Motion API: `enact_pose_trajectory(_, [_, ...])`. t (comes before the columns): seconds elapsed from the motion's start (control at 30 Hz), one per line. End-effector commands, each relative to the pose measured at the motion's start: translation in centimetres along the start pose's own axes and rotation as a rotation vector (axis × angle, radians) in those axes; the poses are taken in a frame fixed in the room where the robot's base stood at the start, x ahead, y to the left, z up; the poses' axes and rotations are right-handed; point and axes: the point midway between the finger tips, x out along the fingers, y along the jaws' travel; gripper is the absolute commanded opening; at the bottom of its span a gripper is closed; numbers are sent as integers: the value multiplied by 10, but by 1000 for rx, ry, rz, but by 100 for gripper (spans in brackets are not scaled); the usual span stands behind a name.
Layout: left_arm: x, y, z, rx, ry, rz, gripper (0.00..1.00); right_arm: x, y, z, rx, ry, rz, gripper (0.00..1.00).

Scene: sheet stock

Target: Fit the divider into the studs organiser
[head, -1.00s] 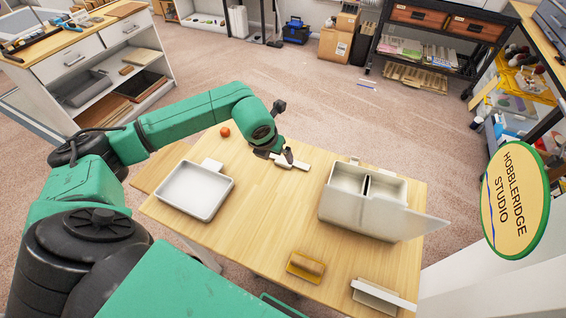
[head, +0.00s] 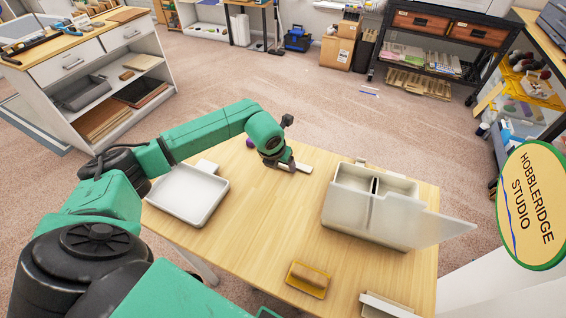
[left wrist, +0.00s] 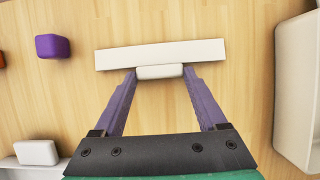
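The divider looks like an off-white strip (head: 301,167) near the far side of the table. In the left wrist view the strip (left wrist: 160,54) has a small raised tab on its near side. My left gripper (left wrist: 160,72) has its purple fingers on both sides of this tab, seemingly touching it; in the head view the gripper (head: 289,164) is partly hidden by its wrist. I cannot tell whether the strip is clear of the table. The studs organiser (head: 345,212) is a pale two-compartment box at right, its translucent lid open to the right. My right gripper is out of view.
A pale tray (head: 187,195) stands left on the table (head: 255,220), with a white block (head: 207,167) behind it. A purple block (left wrist: 52,46) lies left of the strip. A wooden block in a yellow holder (head: 308,279) is at the front. The table's middle is clear.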

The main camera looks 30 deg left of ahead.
Motion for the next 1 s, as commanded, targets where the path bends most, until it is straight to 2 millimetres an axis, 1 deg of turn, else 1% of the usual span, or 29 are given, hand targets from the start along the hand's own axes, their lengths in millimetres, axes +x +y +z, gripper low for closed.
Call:
enact_pose_trajectory(0.03, [0,0,0,0,0,0,35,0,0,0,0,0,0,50])
enact_pose_trajectory(0.07, [0,0,0,0,0,0,24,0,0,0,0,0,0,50])
enact_pose_trajectory(0.1, [0,0,0,0,0,0,20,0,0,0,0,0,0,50])
enact_pose_trajectory(0.5, [-2,0,0,0,0,0,20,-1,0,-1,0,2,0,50])
enact_pose_trajectory(1.0, [-30,0,13,0,-1,0,20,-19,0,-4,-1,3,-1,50])
